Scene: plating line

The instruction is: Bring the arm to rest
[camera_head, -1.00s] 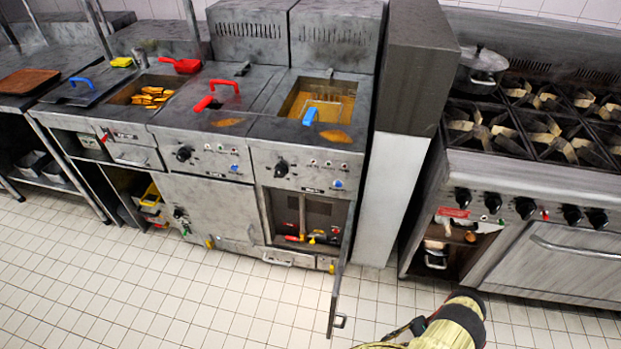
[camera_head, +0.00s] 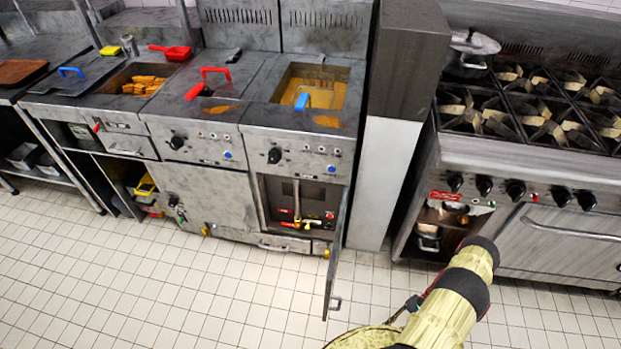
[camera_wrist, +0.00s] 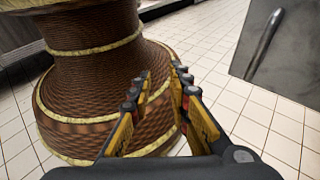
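My arm shows in the head view at the lower right, yellow with black bands, raised in front of the range. My gripper (camera_wrist: 161,85) is in the wrist view. The gripper itself cannot be made out in the head view.
An open cabinet door (camera_head: 337,255) sticks out from below the right fryer (camera_head: 352,92), left of my arm. The range (camera_head: 547,170) stands right behind my arm, with a pot (camera_head: 472,48) on top. The tiled floor (camera_head: 150,285) is clear at left.

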